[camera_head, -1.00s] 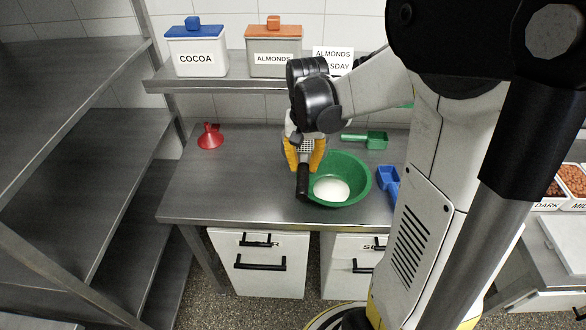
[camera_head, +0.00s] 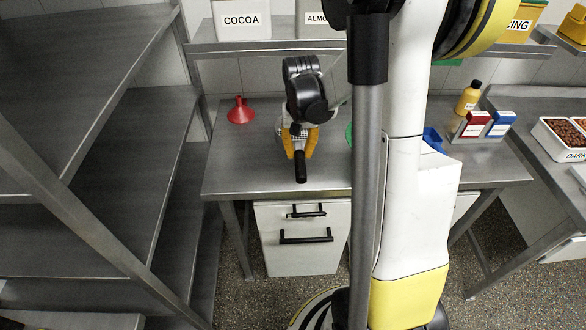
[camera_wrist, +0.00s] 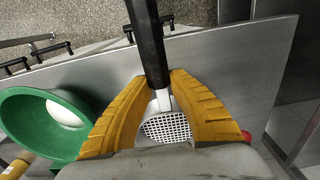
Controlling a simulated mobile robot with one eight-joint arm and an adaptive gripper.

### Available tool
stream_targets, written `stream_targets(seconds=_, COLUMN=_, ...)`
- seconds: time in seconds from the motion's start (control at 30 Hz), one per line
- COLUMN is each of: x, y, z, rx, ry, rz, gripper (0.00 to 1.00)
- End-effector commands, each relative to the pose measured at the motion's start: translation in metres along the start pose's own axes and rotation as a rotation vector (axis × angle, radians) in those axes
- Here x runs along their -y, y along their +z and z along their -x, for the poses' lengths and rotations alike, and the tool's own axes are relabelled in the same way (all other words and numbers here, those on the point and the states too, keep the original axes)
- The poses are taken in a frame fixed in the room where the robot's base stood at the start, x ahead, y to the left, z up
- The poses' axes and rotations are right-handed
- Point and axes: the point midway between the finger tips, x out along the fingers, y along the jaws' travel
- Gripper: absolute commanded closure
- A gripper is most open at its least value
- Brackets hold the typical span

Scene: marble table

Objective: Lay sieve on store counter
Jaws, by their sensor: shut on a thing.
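My gripper (camera_head: 300,140) is shut on the sieve, near its neck. The sieve's black handle (camera_head: 300,167) points toward the front edge of the metal counter (camera_head: 235,170) in the head view. In the wrist view the sieve's perforated metal bowl (camera_wrist: 166,128) shows between the two yellow fingers of my gripper (camera_wrist: 160,85), and the handle runs up and away from them. The sieve is over the counter's left part; I cannot tell whether it touches the surface. The far side of the sieve is hidden by my wrist.
A red funnel (camera_head: 240,111) stands left of my gripper. A green bowl (camera_wrist: 30,125) is beside it, mostly hidden behind my arm in the head view. A blue scoop (camera_head: 432,138) lies farther right. Metal shelving (camera_head: 100,150) stands at the left. The counter's front-left area is clear.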

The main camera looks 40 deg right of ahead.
Motion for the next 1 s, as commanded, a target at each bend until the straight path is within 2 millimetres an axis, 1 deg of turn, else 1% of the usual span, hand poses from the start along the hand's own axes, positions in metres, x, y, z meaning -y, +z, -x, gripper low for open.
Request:
stream_targets(seconds=0.03, x=0.013, y=0.004, z=-0.011, rx=0.000, ry=0.000, rz=0.005, gripper=1.00)
stream_targets(seconds=0.1, x=0.026, y=0.009, z=-0.018, rx=0.000, ry=0.000, rz=0.004, gripper=1.00)
stream_targets(seconds=0.2, x=0.039, y=0.013, z=-0.025, rx=0.000, ry=0.000, rz=0.002, gripper=1.00)
stream_targets(seconds=0.3, x=0.045, y=0.016, z=-0.029, rx=0.000, ry=0.000, rz=0.001, gripper=1.00)
stream_targets(seconds=0.37, x=0.046, y=0.016, z=-0.031, rx=0.000, ry=0.000, rz=-0.001, gripper=1.00)
stream_targets(seconds=0.43, x=0.046, y=0.016, z=-0.039, rx=0.000, ry=0.000, rz=-0.002, gripper=1.00)
stream_targets(seconds=0.6, x=0.045, y=0.017, z=-0.066, rx=0.000, ry=0.000, rz=-0.001, gripper=1.00)
stream_targets(seconds=0.63, x=0.045, y=0.017, z=-0.069, rx=0.000, ry=0.000, rz=-0.001, gripper=1.00)
stream_targets(seconds=0.87, x=0.045, y=0.017, z=-0.068, rx=0.000, ry=0.000, rz=-0.001, gripper=1.00)
stream_targets(seconds=1.0, x=0.045, y=0.017, z=-0.072, rx=0.000, ry=0.000, rz=-0.001, gripper=1.00)
